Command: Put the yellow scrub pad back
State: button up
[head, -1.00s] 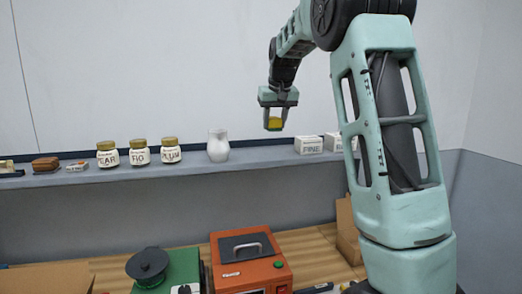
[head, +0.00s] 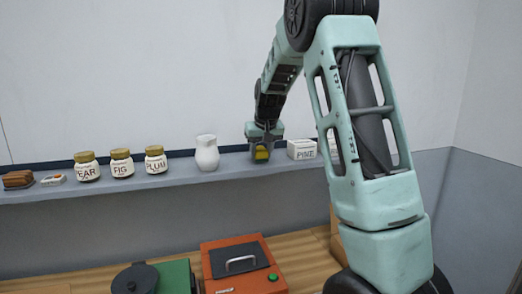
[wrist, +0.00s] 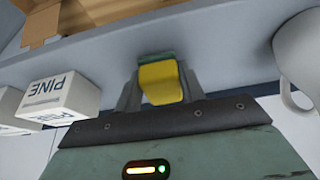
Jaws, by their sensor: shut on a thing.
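The yellow scrub pad (head: 262,154) is between the fingers of my gripper (head: 261,156), at the shelf between the white jug and the box marked PINE. In the wrist view the pad (wrist: 160,82) shows a yellow body with a green layer along one edge, held between both fingers of my gripper (wrist: 160,90). The pad is at about the height of the shelf top (head: 226,168). I cannot tell whether it touches the shelf.
A white jug (head: 207,152) stands left of my gripper, and a white PINE box (head: 301,149) right of it. Jars (head: 122,163) marked PEAR, FIG and PLUM stand further left. Below are an orange machine (head: 240,265) and a green one (head: 172,277) on a wooden surface.

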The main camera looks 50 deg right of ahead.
jog(key=shift+f, duration=0.3)
jog(key=shift+f, duration=0.15)
jog(key=o, duration=1)
jog(key=shift+r, duration=0.2)
jog(key=b+v, duration=0.3)
jog(key=v, duration=0.9)
jog(key=shift+a+b, duration=0.1)
jog(key=shift+b, duration=0.25)
jog(key=shift+a, duration=0.1)
